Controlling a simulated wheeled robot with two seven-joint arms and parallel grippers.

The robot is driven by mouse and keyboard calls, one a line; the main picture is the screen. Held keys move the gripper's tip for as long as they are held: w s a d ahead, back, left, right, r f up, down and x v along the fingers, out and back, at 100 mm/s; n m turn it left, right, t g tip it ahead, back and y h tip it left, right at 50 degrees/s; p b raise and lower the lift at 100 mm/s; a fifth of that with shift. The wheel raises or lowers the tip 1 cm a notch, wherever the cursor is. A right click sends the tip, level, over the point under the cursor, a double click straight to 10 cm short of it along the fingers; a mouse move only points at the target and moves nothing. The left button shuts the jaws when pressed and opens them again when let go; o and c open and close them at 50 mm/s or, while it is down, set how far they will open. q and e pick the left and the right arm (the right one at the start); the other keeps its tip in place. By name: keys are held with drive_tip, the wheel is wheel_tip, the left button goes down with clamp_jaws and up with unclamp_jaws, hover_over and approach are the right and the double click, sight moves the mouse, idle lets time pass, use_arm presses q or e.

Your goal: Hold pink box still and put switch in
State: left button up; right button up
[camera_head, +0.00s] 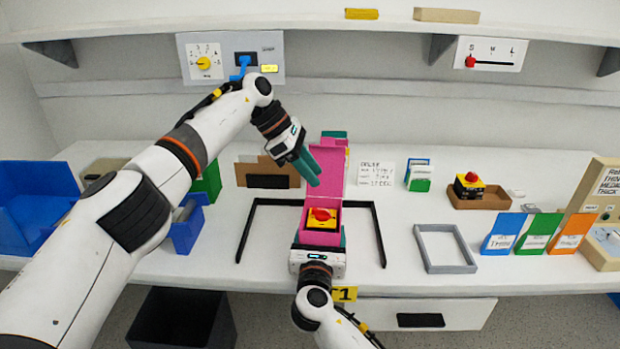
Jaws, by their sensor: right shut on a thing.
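The pink box (321,238) stands open in the middle of the table, its lid (326,172) raised at the back. A yellow switch with a red knob (321,216) sits inside the box. My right gripper (319,240) comes from the front, its teal fingers on both sides of the box, shut on it. My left gripper (314,180) is above and behind the box, close to the raised lid, with its green fingers pointing down. No object shows in it; the gap between its fingers is unclear from this angle.
A black bracket frame (247,225) surrounds the box area. A grey frame (445,268) lies to the right. A brown tray (492,200) holds another red-knobbed yellow switch (468,184). Blue, green and orange card holders (541,233) stand at right. Blue bins (30,210) stand at left.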

idle(0.3)
drive_tip(key=o, duration=1)
drive_tip(key=s, duration=1.2)
drive_tip(key=shift+a, duration=0.4)
